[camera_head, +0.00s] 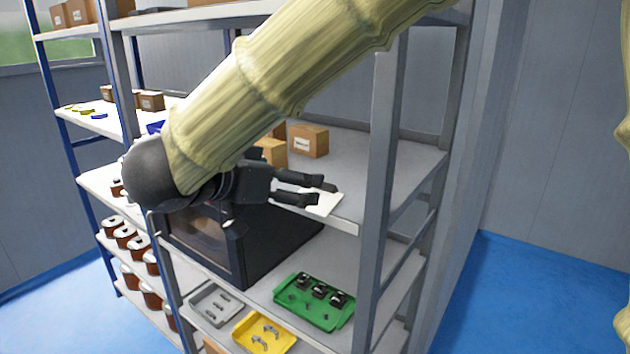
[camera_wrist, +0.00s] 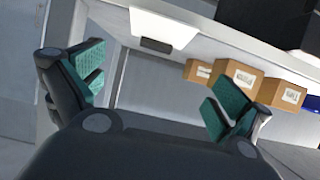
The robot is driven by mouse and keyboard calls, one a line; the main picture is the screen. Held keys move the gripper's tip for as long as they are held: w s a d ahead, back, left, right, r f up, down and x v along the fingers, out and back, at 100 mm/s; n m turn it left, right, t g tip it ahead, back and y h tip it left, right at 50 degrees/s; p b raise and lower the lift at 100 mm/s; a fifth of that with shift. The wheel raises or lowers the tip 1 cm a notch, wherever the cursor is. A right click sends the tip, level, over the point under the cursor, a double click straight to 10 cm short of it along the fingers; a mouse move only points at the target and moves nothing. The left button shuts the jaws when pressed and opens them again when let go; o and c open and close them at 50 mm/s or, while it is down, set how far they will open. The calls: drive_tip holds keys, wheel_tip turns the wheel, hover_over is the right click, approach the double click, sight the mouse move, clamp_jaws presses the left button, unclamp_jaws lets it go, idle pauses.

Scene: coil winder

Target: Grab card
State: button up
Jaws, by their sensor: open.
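The white card (camera_head: 326,206) sits at the front edge of the middle shelf (camera_head: 400,165), next to the grey post. In the wrist view the card (camera_wrist: 165,27) is a bright white rectangle on the shelf edge, beyond the fingertips and roughly between them, with a small dark bar just below it. My gripper (camera_head: 319,193) is open, its fingers pointing right at the card and covering part of it in the head view. In the wrist view my gripper (camera_wrist: 160,88) has its teal finger pads wide apart with nothing between them. I cannot tell whether a finger touches the card.
Cardboard boxes (camera_head: 308,141) stand behind on the same shelf. A grey upright post (camera_head: 383,130) rises just right of the card. Below are a black oven-like box (camera_head: 270,245), a green tray (camera_head: 290,308), a yellow tray (camera_head: 243,339) and a grey tray (camera_head: 199,314).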

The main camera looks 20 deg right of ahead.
sight(329, 196)
drive_tip(key=p+x, duration=0.1)
drive_tip(key=x, duration=0.4)
drive_tip(key=shift+d, duration=0.15)
drive_tip(key=shift+s+d+p, duration=0.2)
drive_tip(key=shift+d+p, duration=0.15)
drive_tip(key=shift+p, duration=0.2)
drive_tip(key=x, duration=0.2)
drive_tip(key=p+x, duration=0.1)
drive_tip(key=x, duration=0.1)
drive_tip(key=shift+w+f+p, duration=0.1)
drive_tip(key=shift+f+p, duration=0.2)
drive_tip(key=shift+f, duration=0.05)
drive_tip(key=shift+r, duration=0.1)
drive_tip(key=c, duration=0.8)
drive_tip(key=shift+c, duration=0.9)
